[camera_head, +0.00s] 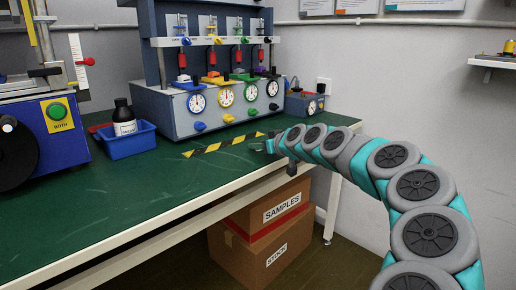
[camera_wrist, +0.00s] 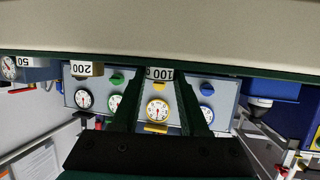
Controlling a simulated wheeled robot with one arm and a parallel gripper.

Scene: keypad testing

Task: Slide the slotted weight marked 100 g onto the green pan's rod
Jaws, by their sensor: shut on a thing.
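My gripper (camera_wrist: 159,82) points at the test machine, its green fingers on either side of a weight marked 100 (camera_wrist: 160,73). It is shut on this weight. In the head view my gripper (camera_head: 268,145) is low over the bench's right front part, in front of the machine; the weight cannot be made out there. The green pan (camera_head: 243,77) is on the machine, third from the left, between the yellow and purple ones. Its rod is too small to make out clearly. The wrist view is upside down and shows a weight marked 200 (camera_wrist: 85,69) and one marked 50 (camera_wrist: 27,62).
The machine (camera_head: 175,118) carries dials and coloured knobs under its pans. Yellow-black tape (camera_head: 222,144) lies on the green bench (camera_head: 150,180) before it. A blue bin (camera_head: 125,146) with a dark bottle (camera_head: 123,115) stands left. The bench's front middle is clear.

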